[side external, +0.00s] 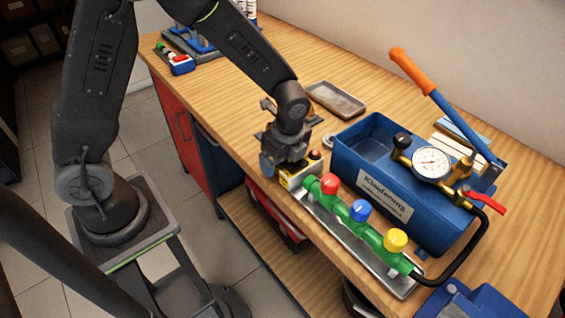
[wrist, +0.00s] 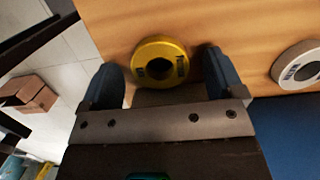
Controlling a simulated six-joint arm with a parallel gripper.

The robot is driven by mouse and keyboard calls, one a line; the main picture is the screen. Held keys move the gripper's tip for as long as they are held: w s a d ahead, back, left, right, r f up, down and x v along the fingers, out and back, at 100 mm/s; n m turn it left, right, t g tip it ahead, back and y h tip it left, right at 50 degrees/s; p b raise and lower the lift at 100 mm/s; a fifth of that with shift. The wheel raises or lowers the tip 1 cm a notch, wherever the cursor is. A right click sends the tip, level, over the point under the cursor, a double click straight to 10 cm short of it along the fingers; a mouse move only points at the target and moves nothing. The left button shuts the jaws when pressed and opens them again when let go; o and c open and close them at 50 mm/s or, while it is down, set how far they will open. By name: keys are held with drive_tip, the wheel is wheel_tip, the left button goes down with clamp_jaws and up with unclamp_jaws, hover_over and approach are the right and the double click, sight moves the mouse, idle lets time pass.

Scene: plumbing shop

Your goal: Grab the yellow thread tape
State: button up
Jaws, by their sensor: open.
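The yellow thread tape (wrist: 166,49) is a ring with dark lettering and a dark centre hole, lying on the wooden bench in the wrist view. My gripper (wrist: 160,66) is open, with one blue-grey finger to the left of the tape and one to its right. The fingers do not visibly grip the tape. In the side view my gripper (side external: 284,163) is low over the bench's front edge, beside the green manifold, and hides much of what is beneath it. Some yellow shows under it there, but I cannot tell whether it is the tape.
A white roll (wrist: 298,66) lies to the right in the wrist view. The blue pump box (side external: 375,180) and green manifold (side external: 360,228) with coloured caps stand close to my gripper. A shallow tray (side external: 337,99) lies behind.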

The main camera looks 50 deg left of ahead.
drive_tip(key=shift+f, duration=0.1)
drive_tip(key=c, duration=1)
